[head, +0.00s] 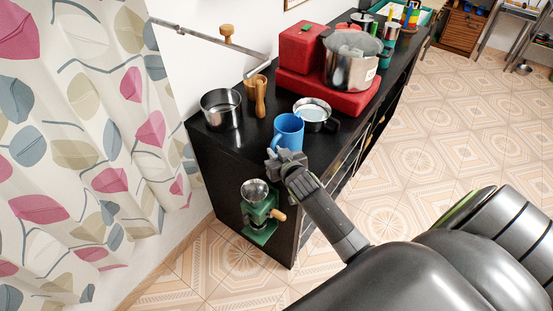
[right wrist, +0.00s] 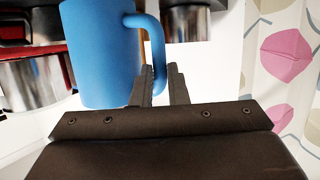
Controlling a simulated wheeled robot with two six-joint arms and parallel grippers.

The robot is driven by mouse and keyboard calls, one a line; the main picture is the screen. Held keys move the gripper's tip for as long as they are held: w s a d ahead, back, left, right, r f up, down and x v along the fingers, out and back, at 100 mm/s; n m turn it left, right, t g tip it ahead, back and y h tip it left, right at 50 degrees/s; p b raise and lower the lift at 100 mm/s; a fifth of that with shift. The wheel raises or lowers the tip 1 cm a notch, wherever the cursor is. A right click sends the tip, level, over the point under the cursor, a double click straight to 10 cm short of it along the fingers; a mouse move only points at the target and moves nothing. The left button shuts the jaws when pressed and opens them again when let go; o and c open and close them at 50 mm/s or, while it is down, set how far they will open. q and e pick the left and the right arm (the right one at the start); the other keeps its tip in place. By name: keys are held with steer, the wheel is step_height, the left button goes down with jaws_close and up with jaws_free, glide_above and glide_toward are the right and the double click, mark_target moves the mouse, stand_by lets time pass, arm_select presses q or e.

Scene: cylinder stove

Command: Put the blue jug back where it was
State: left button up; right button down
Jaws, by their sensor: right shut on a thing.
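The blue jug (head: 288,132) is upright at the near end of the black cabinet top, and it also shows large in the right wrist view (right wrist: 100,55). My right gripper (head: 283,159) is shut on the jug's handle. In the right wrist view its two fingers (right wrist: 160,88) stand on either side of the handle's lower part. I cannot tell whether the jug's base touches the cabinet top, because the gripper hides part of it. My left gripper is not in view.
On the black cabinet (head: 200,133) stand a steel pot (head: 221,112), wooden pieces (head: 260,97), a small metal pan (head: 312,111) just behind the jug, and a red stove (head: 350,103) with a large pot (head: 350,70). A green grinder (head: 261,208) is at the cabinet's near side.

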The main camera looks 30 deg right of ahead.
step_height(320, 180, down, 3)
steer(key=shift+f, duration=0.2)
steer(key=c, duration=1.4)
jaws_free()
arm_select(q)
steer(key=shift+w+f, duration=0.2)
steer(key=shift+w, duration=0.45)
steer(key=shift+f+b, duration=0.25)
steer(key=shift+b, duration=0.25)
arm_select(e)
steer(key=v, duration=1.2)
